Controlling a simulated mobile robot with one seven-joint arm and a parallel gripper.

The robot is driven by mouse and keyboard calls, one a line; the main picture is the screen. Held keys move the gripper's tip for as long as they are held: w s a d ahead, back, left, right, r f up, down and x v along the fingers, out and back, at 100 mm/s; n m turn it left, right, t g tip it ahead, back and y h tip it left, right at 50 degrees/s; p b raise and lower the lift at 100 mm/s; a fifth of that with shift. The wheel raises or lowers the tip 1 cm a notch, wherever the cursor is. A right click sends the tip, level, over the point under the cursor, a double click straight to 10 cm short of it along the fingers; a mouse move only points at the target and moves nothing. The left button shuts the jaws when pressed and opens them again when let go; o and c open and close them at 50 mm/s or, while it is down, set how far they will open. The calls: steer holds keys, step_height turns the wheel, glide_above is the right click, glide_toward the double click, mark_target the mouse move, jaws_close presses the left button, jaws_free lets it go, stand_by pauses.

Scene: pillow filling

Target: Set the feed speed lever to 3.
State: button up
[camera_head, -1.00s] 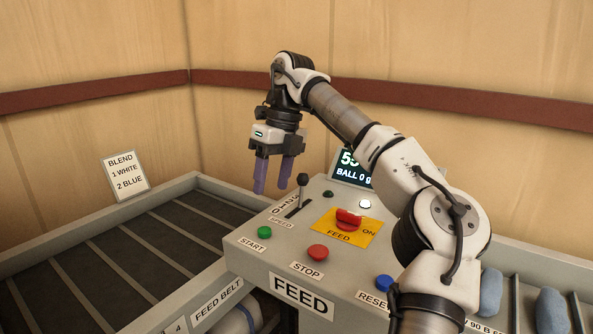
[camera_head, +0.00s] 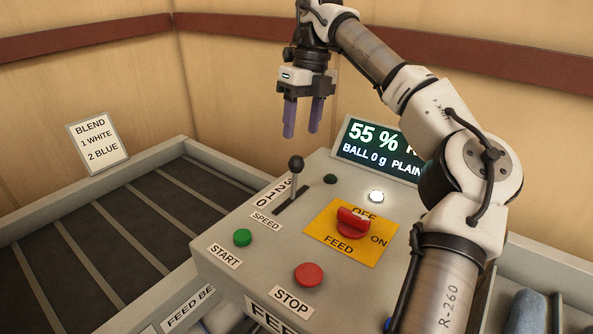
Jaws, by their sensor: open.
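The feed speed lever (camera_head: 296,178) is a thin grey stick with a black ball knob, standing in a dark slot on the grey feed panel. The scale (camera_head: 273,192) beside the slot reads 3, 2, 1, 0 from far to near, with a SPEED label (camera_head: 265,221) at its near end. The lever stands toward the far end of the slot; its exact mark is hard to tell. My gripper (camera_head: 301,135) is open and empty, its two purple fingers pointing down above and just behind the knob, apart from it.
A red rotary FEED switch (camera_head: 352,221) on a yellow plate lies right of the lever. A green START button (camera_head: 242,237) and red STOP button (camera_head: 308,274) sit nearer. A display (camera_head: 375,150) stands behind, partly hidden by my arm. A belt (camera_head: 120,235) lies left.

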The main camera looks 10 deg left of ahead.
mark_target(295, 172)
steer(key=f, duration=0.3)
steer(key=s+f+p, duration=0.1)
steer(key=f, duration=0.3)
steer(key=a+f, duration=0.1)
steer(key=f, duration=0.3)
steer(key=shift+s+f, duration=0.2)
steer(key=shift+s, duration=0.1)
steer(key=shift+c, duration=0.3)
